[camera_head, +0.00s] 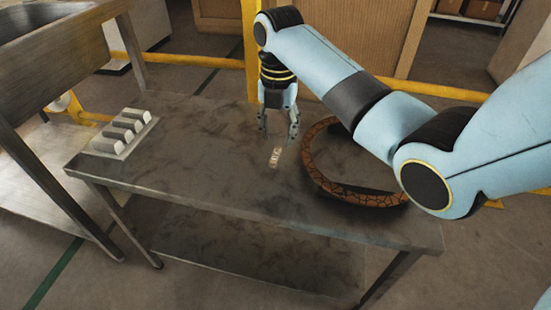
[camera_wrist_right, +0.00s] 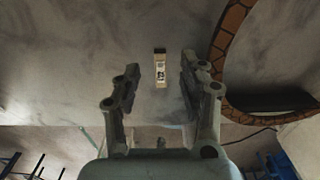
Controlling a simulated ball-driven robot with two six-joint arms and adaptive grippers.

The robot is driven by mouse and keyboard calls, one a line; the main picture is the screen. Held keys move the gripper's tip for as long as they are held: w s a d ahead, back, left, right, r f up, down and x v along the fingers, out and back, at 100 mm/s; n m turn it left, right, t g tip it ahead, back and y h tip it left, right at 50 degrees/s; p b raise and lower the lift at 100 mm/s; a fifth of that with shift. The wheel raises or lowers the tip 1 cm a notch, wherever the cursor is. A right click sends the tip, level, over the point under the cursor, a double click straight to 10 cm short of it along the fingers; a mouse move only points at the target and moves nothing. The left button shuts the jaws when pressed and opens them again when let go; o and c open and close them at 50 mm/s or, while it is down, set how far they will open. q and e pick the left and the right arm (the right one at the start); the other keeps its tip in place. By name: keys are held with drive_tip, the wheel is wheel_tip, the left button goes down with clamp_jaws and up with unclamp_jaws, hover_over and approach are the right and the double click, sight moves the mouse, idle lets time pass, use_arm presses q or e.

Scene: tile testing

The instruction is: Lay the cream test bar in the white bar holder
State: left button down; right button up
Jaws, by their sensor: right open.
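The cream test bar (camera_head: 275,157) lies on the grey table, with dark print on it. In the right wrist view the bar (camera_wrist_right: 160,72) has a dark end and sits ahead of and between the fingertips, apart from them. My right gripper (camera_head: 278,128) points down above the table, open and empty, just behind the bar in the head view. Its two fingers also show in the right wrist view (camera_wrist_right: 160,75). The white bar holder (camera_head: 123,134) stands at the left end of the table, with several raised blocks and gaps between them. My left gripper is not in view.
A round, brown-patterned ring (camera_head: 315,172) lies on the table right of the bar, close to my right gripper. The table (camera_head: 215,160) is clear between bar and holder. A metal sink bench (camera_head: 60,45) stands at the left.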

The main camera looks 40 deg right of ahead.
sight(277, 149)
wheel_tip(277, 149, down, 4)
drive_tip(key=shift+s+a+f+b, duration=0.1)
drive_tip(key=shift+s+a+b, duration=0.05)
drive_tip(key=shift+b, duration=0.5)
drive_tip(key=shift+c, duration=0.6)
clamp_jaws()
drive_tip(key=r, duration=0.1)
drive_tip(key=r+p, duration=0.1)
drive_tip(key=r, duration=0.1)
drive_tip(key=r+p, duration=0.1)
drive_tip(key=r, duration=0.1)
drive_tip(key=shift+s+d+r, duration=0.15)
drive_tip(key=shift+s+d, duration=0.15)
drive_tip(key=shift+s, duration=0.1)
drive_tip(key=s+d+r+p, duration=0.4)
drive_tip(key=s+r, duration=0.2)
drive_tip(key=s, duration=0.3)
drive_tip(key=shift+s+d, duration=0.25)
drive_tip(key=shift+d, duration=0.1)
